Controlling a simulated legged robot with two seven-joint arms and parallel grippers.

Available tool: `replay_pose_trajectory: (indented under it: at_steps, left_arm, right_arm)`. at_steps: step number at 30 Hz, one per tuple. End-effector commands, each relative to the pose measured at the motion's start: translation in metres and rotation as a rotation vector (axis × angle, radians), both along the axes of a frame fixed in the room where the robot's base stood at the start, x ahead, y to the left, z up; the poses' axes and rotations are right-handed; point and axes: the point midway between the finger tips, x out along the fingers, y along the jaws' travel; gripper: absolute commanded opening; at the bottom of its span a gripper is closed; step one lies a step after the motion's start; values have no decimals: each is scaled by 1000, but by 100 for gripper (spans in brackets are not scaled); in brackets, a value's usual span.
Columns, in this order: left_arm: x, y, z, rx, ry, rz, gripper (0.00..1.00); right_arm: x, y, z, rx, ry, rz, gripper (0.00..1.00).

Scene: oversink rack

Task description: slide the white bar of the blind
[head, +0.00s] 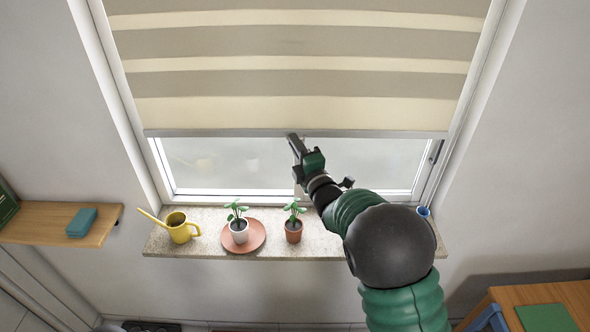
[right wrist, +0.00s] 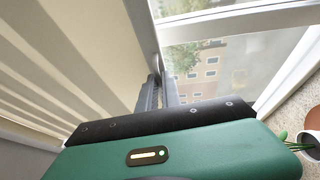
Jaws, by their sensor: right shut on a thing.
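The striped beige blind (head: 300,60) hangs over the window, its lower edge partway down the glass. The white bar (head: 220,133) runs along the blind's bottom edge. My right gripper (head: 293,138) reaches up from the right and is shut on the white bar near its middle. In the right wrist view the fingers (right wrist: 160,90) close at the end of the bar's pale strip (right wrist: 142,35), and the fingertips are partly hidden. My left gripper is in neither view.
Below on the stone sill (head: 330,243) stand a yellow watering can (head: 180,228), a white pot (head: 239,230) on a pink saucer (head: 258,244), a terracotta pot (head: 293,231) and a blue cup (head: 423,211). Side shelf (head: 50,222) and wooden table (head: 560,295) flank the window.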

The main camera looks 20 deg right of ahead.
Motion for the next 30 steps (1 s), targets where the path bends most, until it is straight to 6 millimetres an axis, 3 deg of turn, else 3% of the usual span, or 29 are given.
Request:
replay_pose_trajectory:
  at_steps: [1,3,15,21,30]
  left_arm:
    - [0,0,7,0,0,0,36]
    - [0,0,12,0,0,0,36]
    - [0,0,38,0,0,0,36]
    - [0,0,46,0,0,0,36]
    - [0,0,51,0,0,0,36]
  right_arm:
    - [0,-2,27,3,-10,-3,0]
    - [0,-2,52,2,-11,-4,0]
    - [0,-2,181,1,-8,-4,0]
    - [0,-2,220,0,-6,-4,0]
    - [1,-1,240,1,-2,-3,0]
